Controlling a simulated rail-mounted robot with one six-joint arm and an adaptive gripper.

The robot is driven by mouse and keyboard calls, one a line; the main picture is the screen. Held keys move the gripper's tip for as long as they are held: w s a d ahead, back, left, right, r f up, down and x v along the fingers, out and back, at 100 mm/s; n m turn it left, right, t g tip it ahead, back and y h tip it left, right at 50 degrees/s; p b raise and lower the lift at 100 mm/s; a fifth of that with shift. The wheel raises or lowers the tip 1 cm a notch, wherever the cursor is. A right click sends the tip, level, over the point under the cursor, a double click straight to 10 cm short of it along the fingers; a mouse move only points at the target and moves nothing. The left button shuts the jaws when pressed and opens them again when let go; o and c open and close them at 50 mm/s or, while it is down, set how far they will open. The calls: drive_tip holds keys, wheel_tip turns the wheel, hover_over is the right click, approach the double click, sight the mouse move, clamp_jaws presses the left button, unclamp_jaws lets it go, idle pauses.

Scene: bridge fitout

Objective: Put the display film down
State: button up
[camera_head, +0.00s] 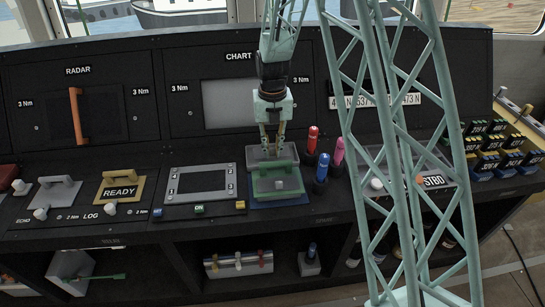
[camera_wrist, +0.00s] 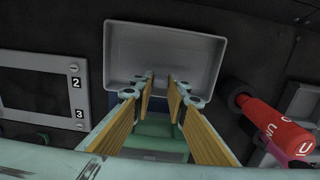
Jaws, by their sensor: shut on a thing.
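My gripper (camera_head: 270,150) points down over the console, right of the framed display. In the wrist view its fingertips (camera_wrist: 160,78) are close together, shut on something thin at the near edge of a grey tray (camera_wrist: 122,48). I take that to be the display film, but its outline cannot be made out. The grey tray also shows in the head view (camera_head: 256,155). A green piece (camera_head: 263,187) lies in front of it on a blue base (camera_head: 292,203). The display (camera_head: 202,182) has a grey frame with corner screws and numbers, and also shows in the wrist view (camera_wrist: 40,90).
A yellow READY plate (camera_head: 120,190) is on the left. Small coloured blocks (camera_head: 490,150) sit far right. The chart screen (camera_head: 228,104) rises behind.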

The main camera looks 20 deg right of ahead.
sight(272, 156)
drive_tip(key=shift+f, duration=1.5)
drive_tip(key=shift+f+b, duration=0.2)
drive_tip(key=shift+b, duration=0.1)
drive_tip(key=o, duration=0.8)
drive_tip(key=shift+o, duration=0.2)
drive_tip(key=shift+r, duration=0.1)
wheel_tip(272, 156, up, 11)
drive_tip(key=shift+r+p, duration=0.1)
drive_tip(key=shift+p, duration=0.85)
drive_tip(key=shift+r, duration=0.5)
drive_tip(key=shift+r, duration=0.1)
